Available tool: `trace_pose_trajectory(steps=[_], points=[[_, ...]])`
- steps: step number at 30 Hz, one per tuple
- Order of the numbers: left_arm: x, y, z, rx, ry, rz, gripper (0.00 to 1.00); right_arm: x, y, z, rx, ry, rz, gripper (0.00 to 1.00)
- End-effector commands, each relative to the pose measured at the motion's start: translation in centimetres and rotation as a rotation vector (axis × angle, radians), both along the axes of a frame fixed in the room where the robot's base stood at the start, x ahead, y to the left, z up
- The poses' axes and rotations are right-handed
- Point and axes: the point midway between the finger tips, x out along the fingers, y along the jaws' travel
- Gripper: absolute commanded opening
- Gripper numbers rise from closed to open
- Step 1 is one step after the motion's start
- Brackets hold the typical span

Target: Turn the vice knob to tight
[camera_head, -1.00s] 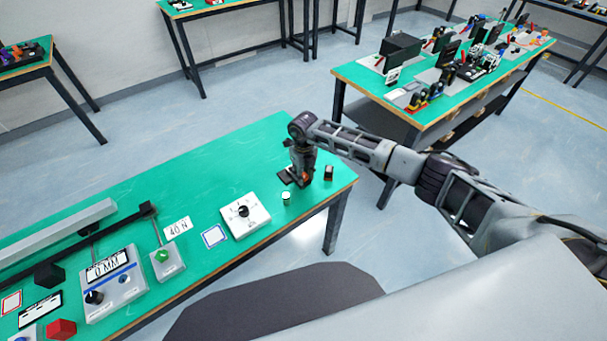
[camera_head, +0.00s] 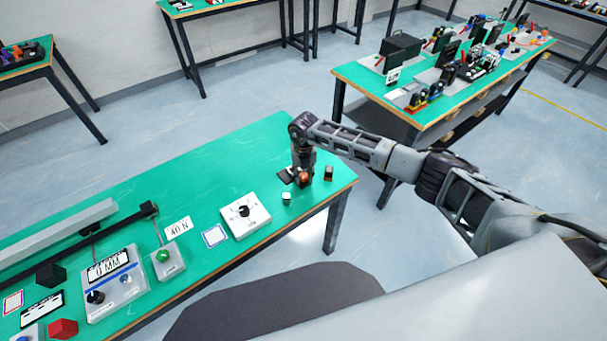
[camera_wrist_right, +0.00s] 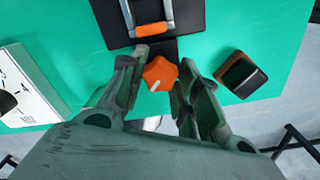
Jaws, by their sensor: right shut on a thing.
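The vice shows in the right wrist view as a black base (camera_wrist_right: 194,17) with a grey metal frame and an orange bar (camera_wrist_right: 153,29). Its orange lobed knob (camera_wrist_right: 160,75) has a white pointer mark that points to the lower left. My right gripper (camera_wrist_right: 159,62) points down and is shut on the knob, with one finger on each side. In the head view the knob (camera_head: 304,177) shows below my right gripper (camera_head: 303,172) near the table's right end. The arm partly hides the vice there. My left gripper is not in view.
A small black block (camera_head: 328,173) stands close to the right of the vice. A small white-topped cylinder (camera_head: 286,198) and a white dial box (camera_head: 245,215) stand to the left. Several conveyor controls lie farther left. The table behind the vice is clear.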

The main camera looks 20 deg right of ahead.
Motion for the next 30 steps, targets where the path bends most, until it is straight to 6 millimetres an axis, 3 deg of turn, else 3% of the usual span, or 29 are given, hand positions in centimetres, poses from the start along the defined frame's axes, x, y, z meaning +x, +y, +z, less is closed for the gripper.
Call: trace_pose_trajectory(steps=[8, 9, 13, 23, 30], points=[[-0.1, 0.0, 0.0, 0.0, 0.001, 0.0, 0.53, 0.1, 0.0, 0.1, 0.001, -0.003, -0.003, 0.08], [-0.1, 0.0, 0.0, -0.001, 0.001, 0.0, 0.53, 0.1, 0.0, 0.1, 0.001, -0.003, -0.002, 0.37], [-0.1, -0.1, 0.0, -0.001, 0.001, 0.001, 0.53, 0.1, 0.0, 0.1, 0.001, -0.002, -0.002, 0.53], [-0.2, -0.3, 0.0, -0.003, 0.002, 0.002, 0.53, 0.0, 0.0, 0.1, 0.001, -0.001, 0.0, 0.53], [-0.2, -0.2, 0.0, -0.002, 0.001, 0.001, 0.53, 0.1, 0.0, 1.1, 0.0, -0.001, 0.0, 0.53]])
